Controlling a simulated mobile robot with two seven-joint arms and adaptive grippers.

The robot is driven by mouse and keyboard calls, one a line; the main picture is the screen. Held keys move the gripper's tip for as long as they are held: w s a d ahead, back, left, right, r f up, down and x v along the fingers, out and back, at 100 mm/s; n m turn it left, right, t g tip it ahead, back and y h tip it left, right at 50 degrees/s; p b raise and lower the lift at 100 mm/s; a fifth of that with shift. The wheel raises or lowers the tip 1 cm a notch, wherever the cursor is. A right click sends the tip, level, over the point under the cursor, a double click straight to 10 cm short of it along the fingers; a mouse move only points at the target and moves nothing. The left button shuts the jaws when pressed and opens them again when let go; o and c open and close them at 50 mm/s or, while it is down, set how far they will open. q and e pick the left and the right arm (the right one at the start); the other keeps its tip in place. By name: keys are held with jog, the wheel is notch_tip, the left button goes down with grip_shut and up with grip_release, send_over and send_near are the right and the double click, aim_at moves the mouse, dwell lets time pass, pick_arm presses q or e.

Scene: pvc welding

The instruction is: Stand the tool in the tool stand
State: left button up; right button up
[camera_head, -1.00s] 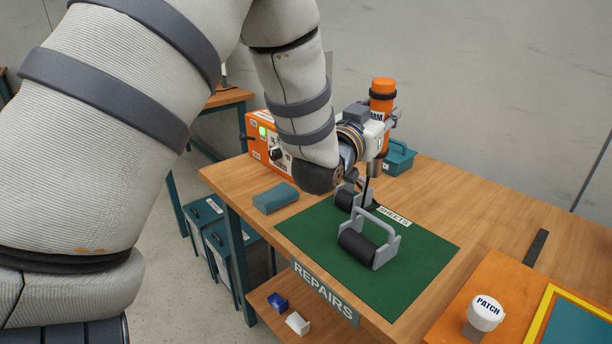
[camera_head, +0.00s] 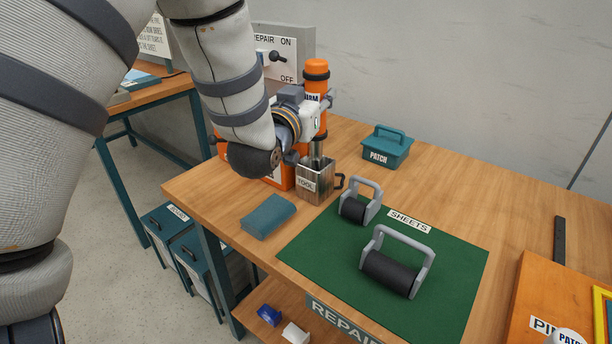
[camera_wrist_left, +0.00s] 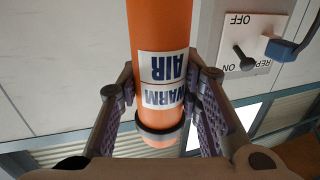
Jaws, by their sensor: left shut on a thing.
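The tool is an orange warm-air tool (camera_head: 316,72) with a dark band and a metal nozzle. My left gripper (camera_head: 312,112) is shut on its body, and the tool is upright. In the left wrist view, the labelled orange body (camera_wrist_left: 160,50) sits between the two finger pads of the left gripper (camera_wrist_left: 163,98). The tool stand (camera_head: 317,187) is a metal box marked TOOL near the table's back left. The nozzle is at the stand's open top; I cannot tell how far it is inside. My right gripper is not in view.
An orange unit (camera_head: 281,178) stands behind the stand. A folded teal cloth (camera_head: 268,216), two rollers (camera_head: 391,271) on a green mat (camera_head: 455,262), and a teal PATCH box (camera_head: 386,147) are nearby. A REPAIR ON/OFF switch board (camera_head: 284,56) is behind the arm.

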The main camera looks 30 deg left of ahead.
aim_at(314, 141)
pick_arm(q)
notch_tip(314, 141, down, 9)
jog(key=shift+d+r, duration=0.1)
jog(key=shift+f, duration=0.25)
jog(key=o, duration=1.2)
jog(key=shift+c, duration=0.2)
jog(key=shift+r, duration=0.1)
jog(key=shift+s, duration=0.25)
jog(key=s+d, duration=0.2)
jog(key=s, duration=0.9)
jog(key=shift+s, duration=0.2)
jog(key=shift+d, duration=0.1)
